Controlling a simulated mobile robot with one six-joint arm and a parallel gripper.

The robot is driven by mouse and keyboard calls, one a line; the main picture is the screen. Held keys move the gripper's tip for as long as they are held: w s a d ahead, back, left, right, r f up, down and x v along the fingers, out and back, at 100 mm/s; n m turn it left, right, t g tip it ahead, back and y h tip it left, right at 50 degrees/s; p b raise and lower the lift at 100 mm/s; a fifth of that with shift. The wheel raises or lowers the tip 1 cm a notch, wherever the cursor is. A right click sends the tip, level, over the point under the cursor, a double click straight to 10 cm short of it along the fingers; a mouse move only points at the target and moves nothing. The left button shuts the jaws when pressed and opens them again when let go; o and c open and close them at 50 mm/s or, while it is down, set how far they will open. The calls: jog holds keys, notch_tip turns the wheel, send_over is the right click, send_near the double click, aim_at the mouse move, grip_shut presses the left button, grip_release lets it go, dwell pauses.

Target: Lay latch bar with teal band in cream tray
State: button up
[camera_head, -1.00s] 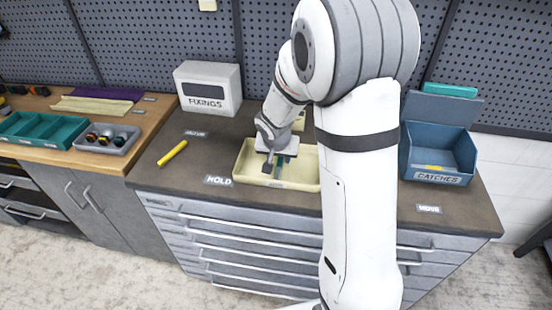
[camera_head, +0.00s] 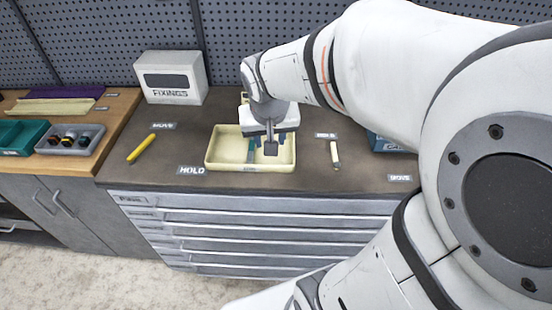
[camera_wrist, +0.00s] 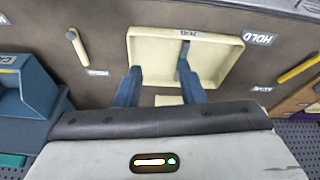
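The cream tray (camera_head: 222,150) sits on the dark bench top and also shows in the wrist view (camera_wrist: 222,62). A narrow teal strip (camera_head: 251,152), apparently the latch bar with the teal band, is low inside the tray; it also shows in the wrist view (camera_wrist: 183,52). One finger partly hides it, so I cannot tell how it rests. My gripper (camera_head: 268,150) is over the tray, pointing down. In the wrist view my gripper (camera_wrist: 159,72) has its blue fingers wide apart with nothing between them. One fingertip is close beside the teal strip.
A cream bar (camera_head: 335,155) lies right of the tray, and a yellow bar (camera_head: 141,149) lies to the left. A FIXINGS box (camera_head: 170,78) stands at the back left. A blue catches bin (camera_wrist: 35,90) stands beyond the cream bar.

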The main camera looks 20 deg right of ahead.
jog(key=s+a+r+n+y, duration=0.1)
jog(key=s+n, duration=0.1)
jog(key=s, duration=0.8)
jog(key=shift+s+a, duration=0.15)
jog(key=shift+s, duration=0.15)
jog(key=shift+r, duration=0.1)
dwell(0.9)
